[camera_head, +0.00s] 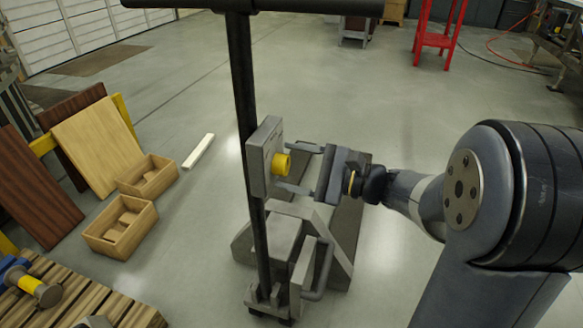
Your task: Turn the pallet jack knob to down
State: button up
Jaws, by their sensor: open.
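The yellow knob (282,164) sticks out to the right from a grey plate (262,158) on the black upright post of the pallet jack (243,90). I cannot read which setting it points to. My gripper (298,169) comes in from the right and is open. Its two fingers point left, one above and one below the knob's height, with their tips close to the plate. I cannot tell whether either finger touches the knob. The jack's grey base (278,240) stands on the floor below.
A black handle bar (300,6) crosses the top of the post. Open wooden boxes (121,226) and leaning boards (98,146) stand at the left. A slatted pallet (75,300) lies at the lower left. A red stool (432,40) stands far back.

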jog(key=shift+w+a, duration=0.1)
jog(key=shift+a, duration=0.15)
jog(key=shift+c, duration=0.3)
jog(key=c, duration=0.9)
